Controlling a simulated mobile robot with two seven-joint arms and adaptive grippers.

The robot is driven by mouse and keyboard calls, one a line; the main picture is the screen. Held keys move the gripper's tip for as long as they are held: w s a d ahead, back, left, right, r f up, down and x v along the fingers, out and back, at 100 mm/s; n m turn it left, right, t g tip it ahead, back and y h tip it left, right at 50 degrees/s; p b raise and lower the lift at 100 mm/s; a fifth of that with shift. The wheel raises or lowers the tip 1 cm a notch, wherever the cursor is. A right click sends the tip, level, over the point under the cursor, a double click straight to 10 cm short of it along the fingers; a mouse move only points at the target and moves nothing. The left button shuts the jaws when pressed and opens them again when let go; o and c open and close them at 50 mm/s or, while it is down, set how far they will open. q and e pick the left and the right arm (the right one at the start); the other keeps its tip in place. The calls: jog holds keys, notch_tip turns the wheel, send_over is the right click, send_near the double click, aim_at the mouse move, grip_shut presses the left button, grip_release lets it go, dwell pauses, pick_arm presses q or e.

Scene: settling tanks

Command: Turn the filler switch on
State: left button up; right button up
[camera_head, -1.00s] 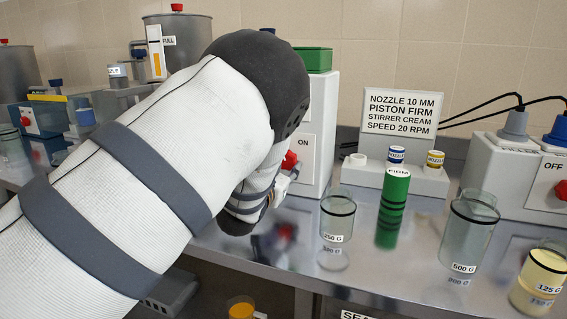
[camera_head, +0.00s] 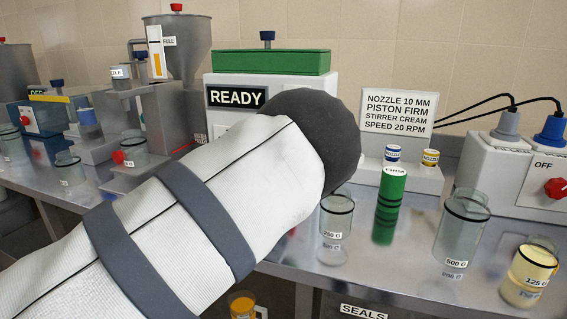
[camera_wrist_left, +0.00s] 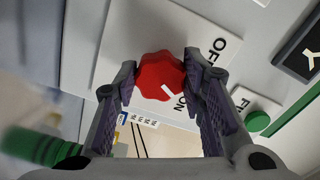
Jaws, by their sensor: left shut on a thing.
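The red filler switch knob (camera_wrist_left: 160,76) sits on a white plate marked OFF and ON in the left wrist view. Its white pointer mark lies toward the ON word. My left gripper (camera_wrist_left: 160,80) has its two fingers on opposite sides of the knob, shut on it. In the head view, the filler machine (camera_head: 340,95) is white with a green top and a READY display (camera_head: 237,97). My left arm hides the knob and gripper there. My right gripper is not in view.
A green FIRM piston (camera_head: 389,205), a 250 G glass (camera_head: 335,225) and a 500 G glass (camera_head: 461,235) stand on the steel bench to the right. A recipe sign (camera_head: 398,108) stands behind them. A green button (camera_wrist_left: 257,121) is close to the knob.

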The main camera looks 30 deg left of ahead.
pick_arm(q)
jog(key=shift+m, duration=0.6)
jog(key=o, duration=1.1)
jog(key=shift+o, duration=0.2)
